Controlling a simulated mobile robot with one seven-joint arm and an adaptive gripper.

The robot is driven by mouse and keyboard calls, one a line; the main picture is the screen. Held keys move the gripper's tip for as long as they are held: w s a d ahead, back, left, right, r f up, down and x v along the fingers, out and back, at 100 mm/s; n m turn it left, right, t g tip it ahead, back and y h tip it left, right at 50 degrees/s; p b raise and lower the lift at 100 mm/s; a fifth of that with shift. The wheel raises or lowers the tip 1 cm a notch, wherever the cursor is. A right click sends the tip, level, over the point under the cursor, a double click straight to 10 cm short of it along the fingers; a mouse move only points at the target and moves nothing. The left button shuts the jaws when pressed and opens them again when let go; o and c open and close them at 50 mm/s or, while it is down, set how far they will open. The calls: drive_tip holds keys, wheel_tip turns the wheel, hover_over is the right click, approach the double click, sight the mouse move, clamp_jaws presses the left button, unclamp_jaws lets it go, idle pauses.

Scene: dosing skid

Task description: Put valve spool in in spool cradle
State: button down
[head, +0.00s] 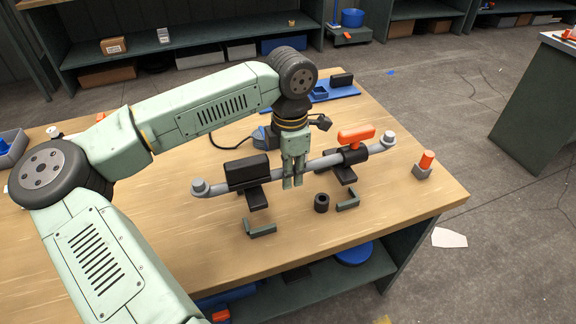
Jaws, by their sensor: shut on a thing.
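The valve spool looks like the long grey pipe (320,163) with round upturned ends, lying slantwise across the view. A black block (247,173) sits along its left part, and an orange handle (356,134) stands over its right part. My gripper (292,185) points down and is shut on the middle of the pipe. Dark supports (258,198) show below the pipe on both sides. Dark angled brackets, one at left (260,229) and one at right (348,200), are on the table in front; which parts form the spool cradle is unclear. Contact between pipe and supports cannot be told.
A black ring (321,203) stands on the wooden table (400,205) between the brackets. An orange-topped grey block (424,165) stands near the right edge. A blue mat (345,91) with items lies behind my gripper.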

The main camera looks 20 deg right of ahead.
sight(289, 201)
drive_tip(key=shift+f+b, duration=1.05)
drive_tip(key=shift+f, duration=2)
drive_tip(key=shift+f+b, duration=0.55)
drive_tip(key=shift+b, duration=0.1)
drive_tip(key=c, duration=1.4)
unclamp_jaws()
drive_tip(key=shift+o, duration=0.2)
wheel_tip(289, 201, up, 12)
